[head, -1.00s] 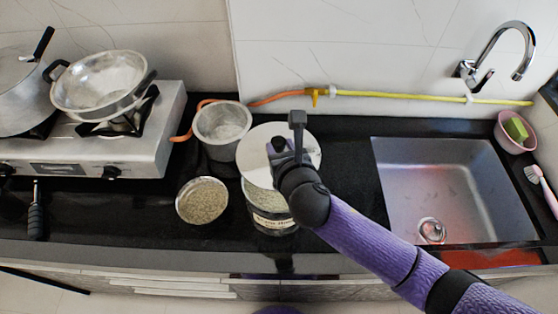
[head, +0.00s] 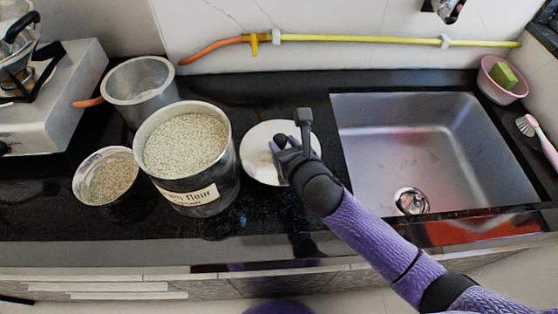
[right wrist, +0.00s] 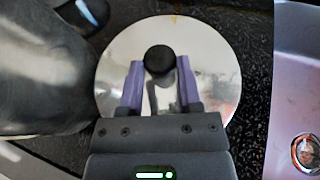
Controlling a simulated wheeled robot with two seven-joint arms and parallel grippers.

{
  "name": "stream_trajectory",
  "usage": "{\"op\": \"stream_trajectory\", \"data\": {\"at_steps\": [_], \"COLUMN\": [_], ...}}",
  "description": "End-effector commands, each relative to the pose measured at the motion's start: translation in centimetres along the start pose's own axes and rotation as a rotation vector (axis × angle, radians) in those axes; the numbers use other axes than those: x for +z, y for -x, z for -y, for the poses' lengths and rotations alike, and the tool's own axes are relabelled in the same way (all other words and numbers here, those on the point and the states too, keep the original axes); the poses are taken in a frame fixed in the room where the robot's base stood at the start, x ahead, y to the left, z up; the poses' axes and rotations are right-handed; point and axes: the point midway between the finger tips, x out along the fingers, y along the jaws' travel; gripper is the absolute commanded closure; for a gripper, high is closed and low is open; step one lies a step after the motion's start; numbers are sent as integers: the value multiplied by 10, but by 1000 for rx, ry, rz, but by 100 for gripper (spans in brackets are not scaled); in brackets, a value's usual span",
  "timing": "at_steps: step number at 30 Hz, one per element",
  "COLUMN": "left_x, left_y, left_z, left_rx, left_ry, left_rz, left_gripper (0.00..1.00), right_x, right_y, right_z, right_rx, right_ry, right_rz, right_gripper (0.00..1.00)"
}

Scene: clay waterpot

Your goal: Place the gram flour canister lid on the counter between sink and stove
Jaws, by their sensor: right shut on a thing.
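The lid (head: 263,170) is a round, shiny metal disc with a black knob (right wrist: 159,60). It is at the black counter between the canister and the sink; whether it touches the surface I cannot tell. My right gripper (head: 284,146) is over the lid, and in the right wrist view its purple fingers (right wrist: 160,82) are shut on the knob. The gram flour canister (head: 201,197) stands open, full of pale grains, left of the lid. The sink (head: 420,150) is to the right, and the stove (head: 65,100) is at the far left. My left gripper is out of view.
A steel pot (head: 140,90) and a small bowl of grains (head: 107,180) stand left of the canister. A yellow hose (head: 350,39) runs along the wall. A pink bowl with a sponge (head: 497,85) and a brush (head: 535,135) are at the right.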

Motion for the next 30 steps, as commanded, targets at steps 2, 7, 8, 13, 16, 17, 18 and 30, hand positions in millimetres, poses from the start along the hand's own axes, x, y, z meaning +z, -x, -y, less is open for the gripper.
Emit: {"op": "stream_trajectory", "data": {"at_steps": [2,7,8,13,16,17,18,30], "left_x": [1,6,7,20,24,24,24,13], "left_y": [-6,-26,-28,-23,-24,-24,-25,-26], "left_z": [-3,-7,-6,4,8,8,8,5], "left_rx": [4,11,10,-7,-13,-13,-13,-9], "left_ry": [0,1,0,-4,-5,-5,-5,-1], "left_rz": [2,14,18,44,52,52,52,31], "left_gripper": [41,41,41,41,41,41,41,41], "right_x": [-9,-39,-42,-38,-39,-40,-41,-42], "right_y": [-4,-16,-17,-16,-17,-17,-18,-18], "right_z": [1,-3,-3,-1,-1,-1,-1,-1], "right_rx": [-1,-1,-2,-2,-2,-2,-2,-2], "right_ry": [0,0,0,3,3,3,4,3], "right_rz": [-1,-2,-2,2,2,2,2,0], "right_gripper": [100,100,100,100,100,100,100,21]}}
